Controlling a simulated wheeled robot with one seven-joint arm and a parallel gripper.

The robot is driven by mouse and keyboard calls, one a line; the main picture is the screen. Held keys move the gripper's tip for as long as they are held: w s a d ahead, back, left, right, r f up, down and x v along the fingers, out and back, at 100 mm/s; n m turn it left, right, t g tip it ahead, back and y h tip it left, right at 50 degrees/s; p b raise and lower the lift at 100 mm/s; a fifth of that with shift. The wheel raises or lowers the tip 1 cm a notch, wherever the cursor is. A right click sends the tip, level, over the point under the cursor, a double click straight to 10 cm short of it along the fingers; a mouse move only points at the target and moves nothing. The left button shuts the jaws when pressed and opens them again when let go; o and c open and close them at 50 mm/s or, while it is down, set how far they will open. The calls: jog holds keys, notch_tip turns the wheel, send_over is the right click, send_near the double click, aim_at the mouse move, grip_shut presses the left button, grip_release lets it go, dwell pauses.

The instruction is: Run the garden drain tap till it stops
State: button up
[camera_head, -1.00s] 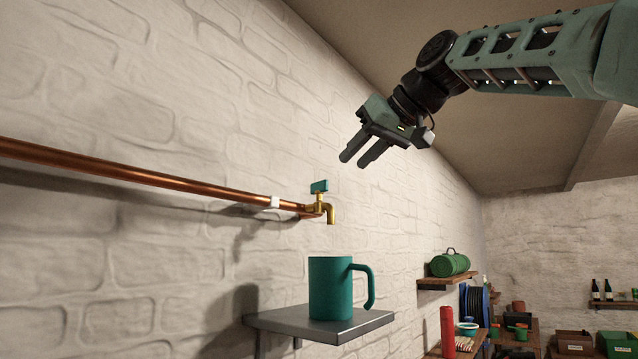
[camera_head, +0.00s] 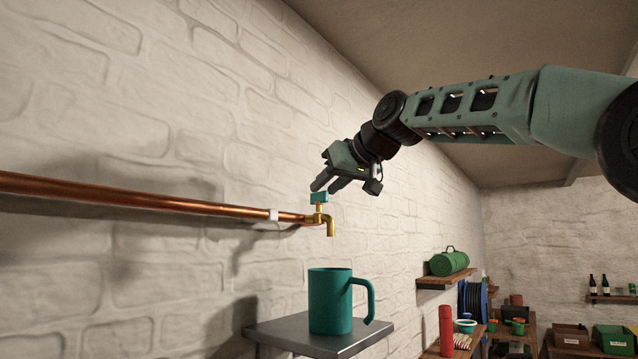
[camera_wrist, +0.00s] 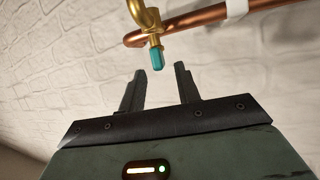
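A brass tap (camera_head: 327,222) with a teal handle (camera_head: 319,197) sits on the end of a copper pipe (camera_head: 150,198) along the wall. In the wrist view the teal handle (camera_wrist: 157,57) lies just beyond the fingertips, between their lines, and the brass spout (camera_wrist: 146,15) is above it. My gripper (camera_head: 325,187) is open and empty, just above and beside the handle; the wrist view shows a clear gap between its fingers (camera_wrist: 160,72). A teal mug (camera_head: 330,302) stands upright on a grey metal shelf (camera_head: 370,331) below the spout. No water shows at the spout.
The brick wall runs close behind the pipe and tap. A red cylinder (camera_head: 446,328) and several boxes stand farther right. The air between spout and mug is clear.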

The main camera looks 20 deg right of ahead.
aim_at(320, 192)
jog(key=shift+p+x, duration=0.55)
jog(key=shift+x, duration=1.25)
grip_shut()
